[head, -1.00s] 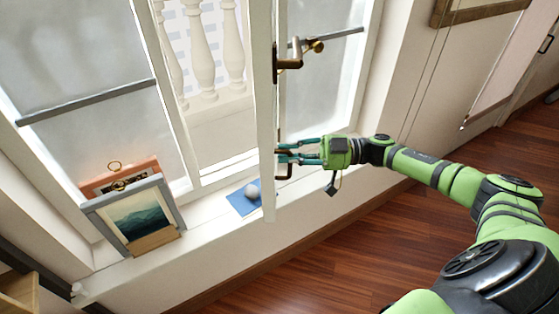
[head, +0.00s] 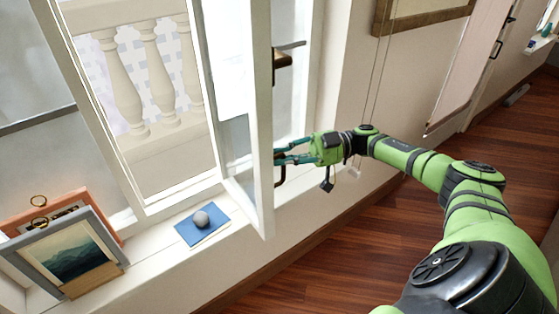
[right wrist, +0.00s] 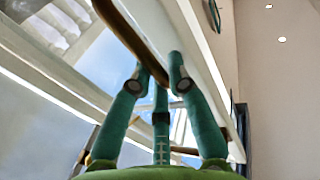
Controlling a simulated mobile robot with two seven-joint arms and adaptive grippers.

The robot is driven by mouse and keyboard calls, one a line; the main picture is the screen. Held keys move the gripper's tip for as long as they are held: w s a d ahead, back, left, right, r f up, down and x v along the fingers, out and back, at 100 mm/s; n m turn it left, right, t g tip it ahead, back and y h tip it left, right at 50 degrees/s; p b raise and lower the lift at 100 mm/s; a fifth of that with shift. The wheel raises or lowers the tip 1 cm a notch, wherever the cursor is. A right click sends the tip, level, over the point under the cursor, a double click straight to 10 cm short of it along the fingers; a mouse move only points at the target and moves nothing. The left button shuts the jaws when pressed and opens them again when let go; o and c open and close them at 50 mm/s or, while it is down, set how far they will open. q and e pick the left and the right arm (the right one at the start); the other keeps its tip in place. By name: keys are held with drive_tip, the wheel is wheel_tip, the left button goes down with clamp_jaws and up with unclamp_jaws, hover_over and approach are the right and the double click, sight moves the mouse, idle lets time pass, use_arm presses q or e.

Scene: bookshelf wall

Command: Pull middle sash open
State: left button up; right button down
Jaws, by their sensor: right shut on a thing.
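The middle sash (head: 259,110) is a white-framed glass panel, swung out into the room at an angle to the window wall. A brown latch (head: 281,62) sits high on its edge, and a brown pull handle (head: 280,172) sits low on it. My right gripper (head: 282,158) is shut on the pull handle, its teal fingers at the sash edge. The right wrist view shows the fingers (right wrist: 158,75) closed around the brown bar (right wrist: 127,32). My left gripper is not in view.
Framed pictures (head: 75,250) lean farther left. The wooden floor (head: 330,245) in front is clear. A balustrade (head: 150,85) stands outside.

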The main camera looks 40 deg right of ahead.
drive_tip(key=shift+s+d+f, duration=0.1)
drive_tip(key=shift+f, duration=0.35)
drive_tip(key=c, duration=1.2)
unclamp_jaws()
drive_tip(key=shift+o, duration=0.2)
drive_tip(key=shift+w+d, duration=0.1)
drive_tip(key=shift+w, duration=0.1)
drive_tip(key=shift+r, duration=0.15)
drive_tip(key=shift+s, duration=0.1)
drive_tip(key=v, duration=1.2)
